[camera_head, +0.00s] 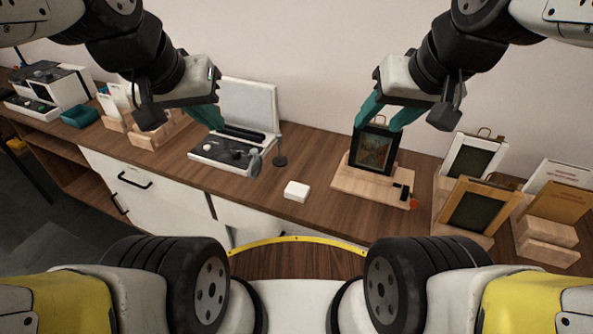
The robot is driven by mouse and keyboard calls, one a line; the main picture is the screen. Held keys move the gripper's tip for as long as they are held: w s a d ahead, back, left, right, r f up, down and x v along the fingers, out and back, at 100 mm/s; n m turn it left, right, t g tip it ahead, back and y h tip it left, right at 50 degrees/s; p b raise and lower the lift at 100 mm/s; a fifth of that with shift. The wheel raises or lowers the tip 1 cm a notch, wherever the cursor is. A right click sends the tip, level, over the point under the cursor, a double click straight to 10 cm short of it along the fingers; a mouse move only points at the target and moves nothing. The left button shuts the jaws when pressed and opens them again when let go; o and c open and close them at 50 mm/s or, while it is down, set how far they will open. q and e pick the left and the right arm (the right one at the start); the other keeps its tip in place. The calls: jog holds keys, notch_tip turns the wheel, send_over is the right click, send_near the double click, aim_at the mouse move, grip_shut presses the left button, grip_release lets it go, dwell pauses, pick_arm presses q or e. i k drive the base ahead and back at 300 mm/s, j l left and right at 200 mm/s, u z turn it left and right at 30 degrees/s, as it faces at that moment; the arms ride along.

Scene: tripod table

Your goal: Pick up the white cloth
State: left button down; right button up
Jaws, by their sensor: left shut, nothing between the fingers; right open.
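A small white folded block (296,191), which looks like the white cloth, lies on the wooden counter (310,160) near its front edge, in the middle of the view. My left gripper (218,125) is shut and empty, with teal fingers. It is up and left of the cloth, in front of the open-lidded device. My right gripper (381,125) is open, its teal fingers pointing down on either side of the top of a black-framed picture (374,151). I cannot tell whether they touch the frame. Neither gripper is at the cloth.
The black frame stands on a wooden base (350,180). More frames (470,205) are at the right. A teal tray (80,117) is far left. Counter around the cloth is clear.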

aim_at(299, 191)
jog(key=k+l+u, duration=0.1)
jog(key=l+u, duration=0.2)
jog(key=u, duration=0.2)
jog(key=k+l+u, duration=0.2)
jog(key=u, duration=0.25)
jog(key=l, duration=0.1)
